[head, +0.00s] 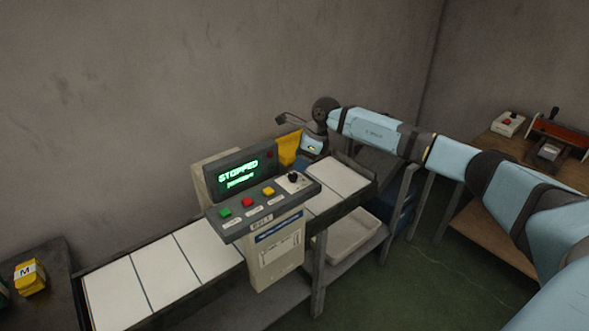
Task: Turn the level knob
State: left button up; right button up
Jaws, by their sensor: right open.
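The control console (262,186) stands over the conveyor, with a lit green screen (238,174) whose top line reads STOPPED. A black knob (293,177) sits on a white plate at the right end of its sloped panel. Green (225,212), red (247,202) and yellow (268,191) buttons lie in a row to its left. My right arm reaches in from the right and bends down behind the knob. My right gripper (304,160) is open, small and dark just beyond the knob; its fingertips are hard to make out, and I cannot tell whether they touch it. My left gripper is out of view.
The conveyor (190,262) with white panels runs past the console. A yellow part (289,147) stands behind the panel, and a pale bin (350,235) sits on the shelf below. A yellow bundle marked M (30,277) lies at left. A wooden table (505,150) stands at right.

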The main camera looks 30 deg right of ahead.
aim_at(293, 174)
jog(key=shift+p+x, duration=0.4)
jog(key=shift+x, duration=2.25)
jog(key=c, duration=0.9)
